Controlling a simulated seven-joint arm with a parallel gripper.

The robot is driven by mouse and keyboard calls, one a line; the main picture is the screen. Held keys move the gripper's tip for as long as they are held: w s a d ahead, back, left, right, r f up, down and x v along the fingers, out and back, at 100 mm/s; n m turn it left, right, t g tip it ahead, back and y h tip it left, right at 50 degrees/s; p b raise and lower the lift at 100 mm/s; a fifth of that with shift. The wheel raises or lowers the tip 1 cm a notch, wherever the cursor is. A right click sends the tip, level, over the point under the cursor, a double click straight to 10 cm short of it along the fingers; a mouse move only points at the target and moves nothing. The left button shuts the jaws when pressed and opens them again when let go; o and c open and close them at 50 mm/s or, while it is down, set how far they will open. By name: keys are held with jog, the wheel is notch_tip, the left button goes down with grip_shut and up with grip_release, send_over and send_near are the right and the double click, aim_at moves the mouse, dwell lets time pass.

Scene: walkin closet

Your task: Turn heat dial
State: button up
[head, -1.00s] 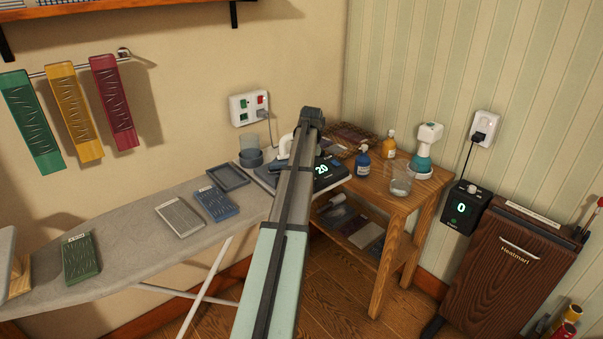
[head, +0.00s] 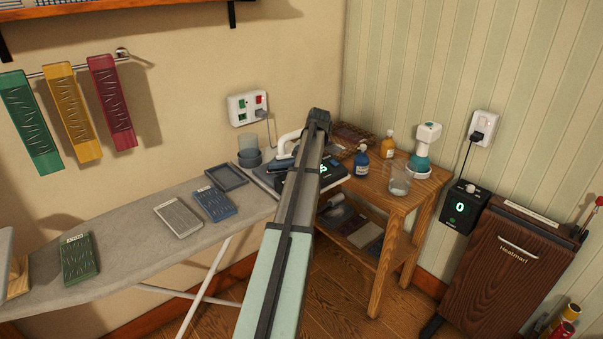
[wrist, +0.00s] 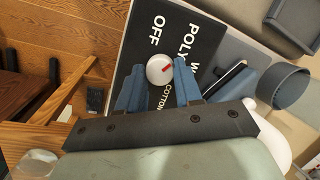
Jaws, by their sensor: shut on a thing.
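The heat dial (wrist: 158,73) is a round white knob with a short red mark, seen in the wrist view on a black panel (wrist: 143,22) lettered OFF, POLY and COTTON, with another label partly covered. The red mark lies on the dial's right side, toward the POLY lettering. My gripper (wrist: 159,66) has its two blue fingers on either side of the dial and is shut on it. In the head view my arm hides the dial and the fingertips. The base's green display (head: 323,169) is partly hidden there; its last digit is hard to read.
An iron (head: 288,143) rests on the base beside my gripper; a blue-grey cup (wrist: 284,86) stands close by.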

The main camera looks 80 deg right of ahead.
jog(key=o, duration=1)
jog(key=shift+o, duration=0.2)
jog(key=shift+r, duration=0.2)
jog(key=v, duration=0.7)
jog(key=shift+r, duration=0.1)
